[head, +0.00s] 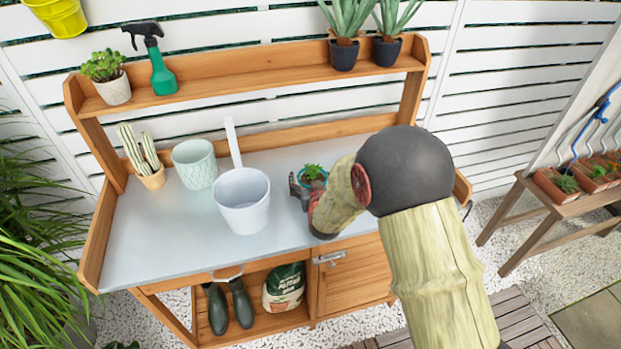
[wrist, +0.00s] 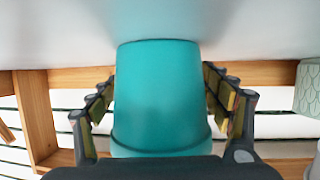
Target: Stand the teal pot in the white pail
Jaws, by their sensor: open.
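The teal pot (head: 313,183) stands on the bench top, to the right of the white pail, with a small green plant in it. In the wrist view, which appears upside down, the teal pot (wrist: 160,95) fills the middle. My gripper (wrist: 160,82) is open, with one finger on each side of the pot; I cannot tell whether either touches it.
A pale green patterned pot (head: 195,166) stands left of the pail, and a potted cactus (head: 146,160) is further left. The upper shelf (head: 240,80) holds plants and a green spray bottle (head: 158,68). The bench's front left (head: 150,250) is clear.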

